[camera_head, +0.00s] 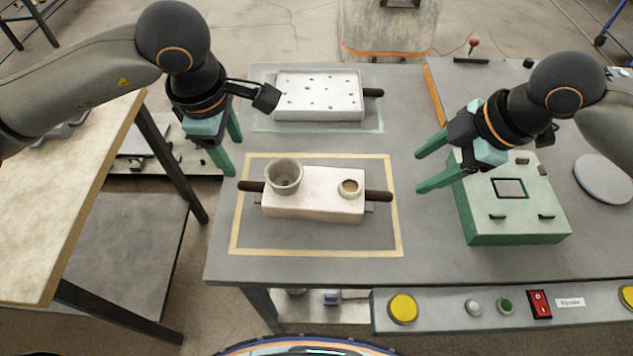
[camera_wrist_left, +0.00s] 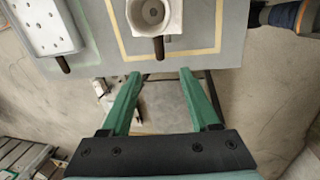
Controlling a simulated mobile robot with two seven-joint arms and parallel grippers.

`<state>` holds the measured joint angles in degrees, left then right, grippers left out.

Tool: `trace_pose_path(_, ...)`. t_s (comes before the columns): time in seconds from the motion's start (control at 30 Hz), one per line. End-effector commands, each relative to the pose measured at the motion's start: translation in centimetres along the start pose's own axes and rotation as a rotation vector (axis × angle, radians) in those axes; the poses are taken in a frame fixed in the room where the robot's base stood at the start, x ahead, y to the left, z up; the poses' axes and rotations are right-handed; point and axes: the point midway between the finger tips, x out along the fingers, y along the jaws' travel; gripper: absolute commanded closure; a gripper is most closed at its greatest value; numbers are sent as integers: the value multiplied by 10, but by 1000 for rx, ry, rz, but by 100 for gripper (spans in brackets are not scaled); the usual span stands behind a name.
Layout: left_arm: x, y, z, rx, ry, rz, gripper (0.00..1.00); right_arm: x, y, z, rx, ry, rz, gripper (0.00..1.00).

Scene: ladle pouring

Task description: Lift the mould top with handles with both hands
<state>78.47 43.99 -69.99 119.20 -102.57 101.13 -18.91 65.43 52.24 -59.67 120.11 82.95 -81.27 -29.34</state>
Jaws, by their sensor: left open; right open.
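The mould top (camera_head: 313,207) is a pale block with a grey cup and a small round hole on its upper face. It sits inside the yellow taped rectangle on the grey table. A dark handle sticks out at its left (camera_head: 251,186) and another at its right (camera_head: 379,196). My left gripper (camera_head: 234,160) is open and empty, up and left of the left handle. In the left wrist view the cup (camera_wrist_left: 152,12) and left handle (camera_wrist_left: 158,47) lie beyond the open fingers (camera_wrist_left: 162,78). My right gripper (camera_head: 418,172) is open and empty, right of the right handle, its fingers pointing left.
A white perforated tray-like mould part (camera_head: 318,97) with a dark handle lies behind, inside green tape. A green box (camera_head: 515,220) stands under and beside my right gripper. A control panel (camera_head: 440,308) lines the front edge. A wooden-topped table (camera_head: 60,200) stands at left.

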Motion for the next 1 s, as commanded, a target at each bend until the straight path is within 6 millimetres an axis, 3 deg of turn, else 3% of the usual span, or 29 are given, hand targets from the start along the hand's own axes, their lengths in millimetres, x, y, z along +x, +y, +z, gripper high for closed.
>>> trace_pose_path(0.03,10,-2,0,0,0,1,38,10,-2,4,0,0,1,38)
trace_pose_path(0.1,13,-2,0,0,0,1,38,12,-2,5,0,0,1,38)
trace_pose_path(0.57,15,-3,1,0,-3,-2,38,15,-2,4,0,1,0,38)
trace_pose_path(0.77,41,-4,0,0,-1,-5,38,41,-3,4,1,1,-4,38)
trace_pose_path(1.0,89,-4,0,-1,-1,-5,38,88,-3,4,1,1,-3,38)
